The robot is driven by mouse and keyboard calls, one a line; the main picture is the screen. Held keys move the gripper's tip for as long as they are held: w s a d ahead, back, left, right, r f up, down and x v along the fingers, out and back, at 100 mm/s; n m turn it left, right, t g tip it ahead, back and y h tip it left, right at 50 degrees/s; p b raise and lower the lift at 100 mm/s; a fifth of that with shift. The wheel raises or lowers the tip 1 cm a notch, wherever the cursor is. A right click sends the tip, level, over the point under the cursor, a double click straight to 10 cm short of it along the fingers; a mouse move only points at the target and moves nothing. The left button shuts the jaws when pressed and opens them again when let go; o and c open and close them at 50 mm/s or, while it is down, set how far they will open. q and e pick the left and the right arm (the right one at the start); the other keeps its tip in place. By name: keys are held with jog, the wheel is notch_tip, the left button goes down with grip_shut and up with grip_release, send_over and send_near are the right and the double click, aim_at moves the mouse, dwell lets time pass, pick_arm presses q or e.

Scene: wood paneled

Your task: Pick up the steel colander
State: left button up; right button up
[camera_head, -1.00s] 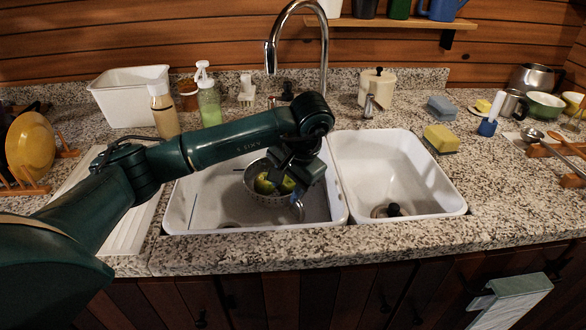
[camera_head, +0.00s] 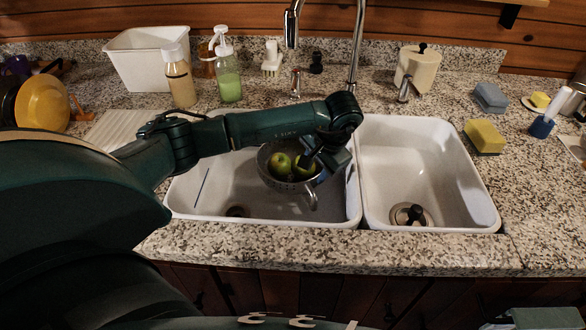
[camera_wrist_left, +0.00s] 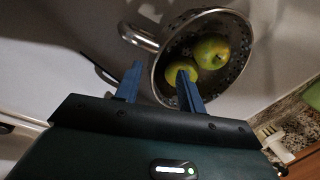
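The steel colander (camera_head: 278,180) sits in the left sink basin, with perforated walls and a loop handle at its front right. It holds green apples (camera_head: 282,163); two show in the left wrist view. My left gripper (camera_head: 314,160) is at the colander's right rim, its arm crossing above the basin. In the left wrist view my left gripper (camera_wrist_left: 158,84) has its two blue fingers spread apart. The rim of the colander (camera_wrist_left: 156,72) runs between them, with one finger over the inside and the other outside. I cannot tell any contact. My right gripper is not in view.
The right basin (camera_head: 440,160) is empty apart from its drain. The faucet (camera_head: 356,45) rises behind the sink. Soap bottles (camera_head: 229,75) and a white bin (camera_head: 140,60) stand behind the left basin. Sponges (camera_head: 484,136) lie right of the sink.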

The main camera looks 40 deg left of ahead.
aim_at(312, 178)
pick_arm(q)
jog(key=p+x, duration=0.1)
jog(key=x, duration=0.4)
jog(key=shift+w+d+f, duration=0.1)
jog(key=shift+f, duration=0.05)
grip_shut()
dwell(0.4)
